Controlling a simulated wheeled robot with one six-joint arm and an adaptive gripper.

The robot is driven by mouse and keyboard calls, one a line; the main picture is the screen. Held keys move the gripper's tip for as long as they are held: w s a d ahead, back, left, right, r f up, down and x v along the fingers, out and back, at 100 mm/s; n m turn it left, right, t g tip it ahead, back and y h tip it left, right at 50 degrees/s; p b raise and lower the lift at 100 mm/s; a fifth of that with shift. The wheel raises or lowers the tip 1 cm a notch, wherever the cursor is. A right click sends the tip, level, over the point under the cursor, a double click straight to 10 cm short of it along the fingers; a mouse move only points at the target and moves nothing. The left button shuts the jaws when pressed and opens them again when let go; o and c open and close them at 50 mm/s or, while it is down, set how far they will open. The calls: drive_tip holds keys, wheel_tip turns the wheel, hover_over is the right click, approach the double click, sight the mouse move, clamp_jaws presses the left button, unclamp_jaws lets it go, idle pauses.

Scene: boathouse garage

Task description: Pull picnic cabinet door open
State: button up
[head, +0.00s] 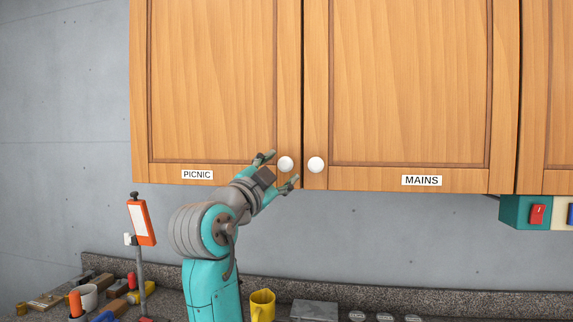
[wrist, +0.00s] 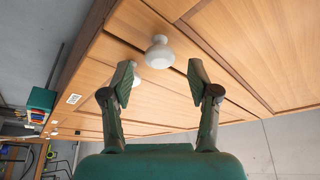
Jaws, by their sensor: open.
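The PICNIC door (head: 213,80) is a wooden upper cabinet door and is shut, its label (head: 197,174) at the bottom. Its round white knob (head: 286,163) sits at the lower right corner. My gripper (head: 281,169) is open below the knob, one finger on either side of it in the head view. In the wrist view, a white knob (wrist: 159,53), which looks like the PICNIC one, is just beyond and between the open fingertips (wrist: 160,78). I see no contact.
The shut MAINS door (head: 410,80) is just right, its knob (head: 316,165) close to the PICNIC knob. A teal switch box (head: 520,212) hangs right.

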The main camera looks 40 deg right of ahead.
sight(285, 165)
drive_tip(key=shift+x, duration=1.95)
drive_tip(key=shift+c, duration=0.2)
clamp_jaws()
